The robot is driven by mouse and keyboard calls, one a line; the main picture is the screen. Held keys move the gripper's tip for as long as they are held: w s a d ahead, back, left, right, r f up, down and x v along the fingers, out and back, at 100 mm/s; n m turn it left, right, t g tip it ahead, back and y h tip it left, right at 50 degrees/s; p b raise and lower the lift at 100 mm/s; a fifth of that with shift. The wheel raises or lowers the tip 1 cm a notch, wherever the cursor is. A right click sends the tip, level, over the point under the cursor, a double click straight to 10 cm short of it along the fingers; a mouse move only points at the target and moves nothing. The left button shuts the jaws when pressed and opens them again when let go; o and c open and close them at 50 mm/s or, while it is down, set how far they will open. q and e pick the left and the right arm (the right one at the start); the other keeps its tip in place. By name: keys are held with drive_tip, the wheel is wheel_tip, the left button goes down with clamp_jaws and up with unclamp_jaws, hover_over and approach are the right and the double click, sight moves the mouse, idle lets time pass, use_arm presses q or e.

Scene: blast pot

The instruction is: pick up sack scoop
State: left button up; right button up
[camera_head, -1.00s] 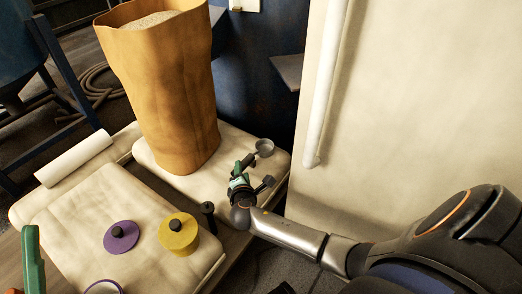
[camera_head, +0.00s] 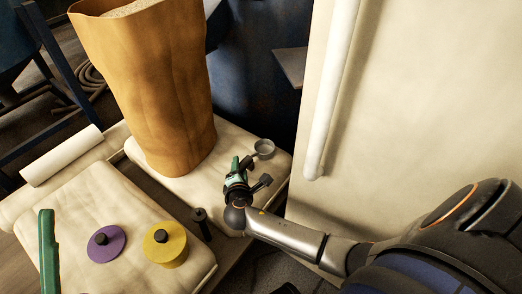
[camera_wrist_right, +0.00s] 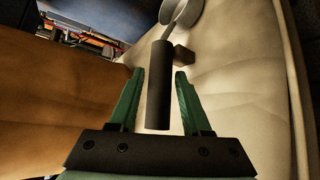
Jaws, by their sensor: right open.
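The sack scoop has a round metal cup (camera_head: 264,149) and a dark handle. It rests on the pale sack to the right of the tall orange-brown sack. My right gripper (camera_head: 239,171) is at its handle end. In the right wrist view, the dark handle (camera_wrist_right: 159,95) lies between the two green fingers of my right gripper (camera_wrist_right: 158,76), with gaps on both sides. The cup (camera_wrist_right: 182,11) is beyond, cut by the top edge. The right gripper is open.
The tall open orange-brown sack (camera_head: 150,90) stands close left of the scoop. A purple disc (camera_head: 116,250), a yellow round piece (camera_head: 176,253) and a dark upright peg (camera_head: 201,222) are nearer. A pale panel (camera_head: 430,95) rises at the right.

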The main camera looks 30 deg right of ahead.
drive_tip(key=shift+w+d+f, duration=0.1)
drive_tip(key=shift+w, duration=0.1)
clamp_jaws()
idle(0.4)
